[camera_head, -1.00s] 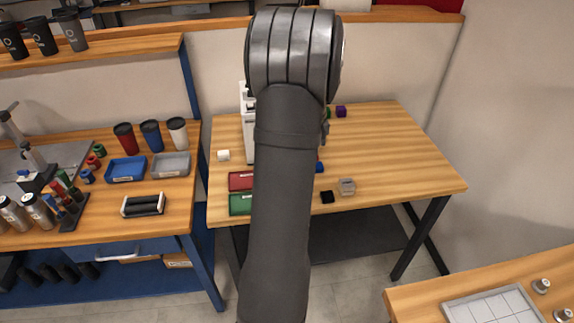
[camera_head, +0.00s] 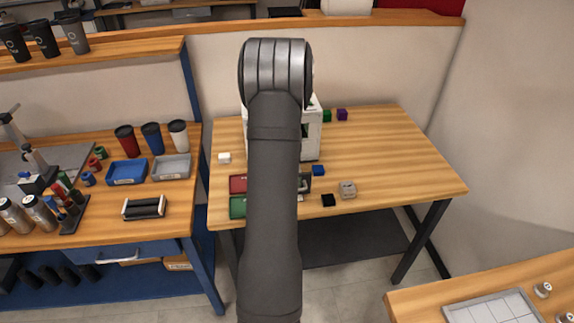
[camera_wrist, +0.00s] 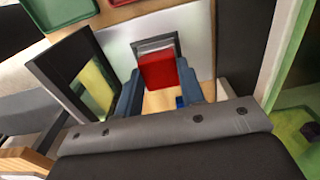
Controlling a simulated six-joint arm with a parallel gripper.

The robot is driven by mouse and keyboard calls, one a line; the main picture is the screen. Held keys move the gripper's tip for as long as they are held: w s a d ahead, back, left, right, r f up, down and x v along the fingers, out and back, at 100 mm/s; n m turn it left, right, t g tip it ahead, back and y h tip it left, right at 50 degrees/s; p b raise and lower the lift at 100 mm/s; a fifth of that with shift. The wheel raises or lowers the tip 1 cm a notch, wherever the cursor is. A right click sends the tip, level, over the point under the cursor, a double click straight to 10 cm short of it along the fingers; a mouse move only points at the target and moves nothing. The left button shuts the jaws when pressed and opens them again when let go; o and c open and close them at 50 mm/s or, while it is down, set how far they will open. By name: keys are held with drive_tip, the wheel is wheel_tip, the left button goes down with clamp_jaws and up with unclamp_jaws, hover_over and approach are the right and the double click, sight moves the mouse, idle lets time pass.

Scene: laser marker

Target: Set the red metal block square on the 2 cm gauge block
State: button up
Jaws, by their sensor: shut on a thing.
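The red metal block (camera_wrist: 157,71) is between the fingertips of my gripper (camera_wrist: 160,82) in the wrist view, and the gripper is shut on it. A grey, square-edged piece (camera_wrist: 154,43) shows just beyond the red block, against a white surface. I cannot tell whether it is the 2 cm gauge block, or whether the red block touches it. In the head view my arm hides the gripper and the red block. A small grey block (camera_head: 348,189) lies on the wooden table in that view; its identity is unclear.
A white machine (camera_head: 312,135) stands behind my arm on the table (camera_head: 400,160). Small blocks lie around: blue (camera_head: 319,170), black (camera_head: 328,200), green (camera_head: 327,115), purple (camera_head: 342,114) and white (camera_head: 224,158). A red tray (camera_head: 238,183) and a green tray (camera_head: 237,206) are at left. The table's right side is clear.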

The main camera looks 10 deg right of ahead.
drive_tip(key=o, duration=1)
drive_tip(key=shift+f, duration=0.15)
wheel_tip(320, 180, up, 12)
drive_tip(key=shift+r, duration=0.2)
drive_tip(key=shift+f, duration=0.1)
drive_tip(key=shift+f, duration=4.1)
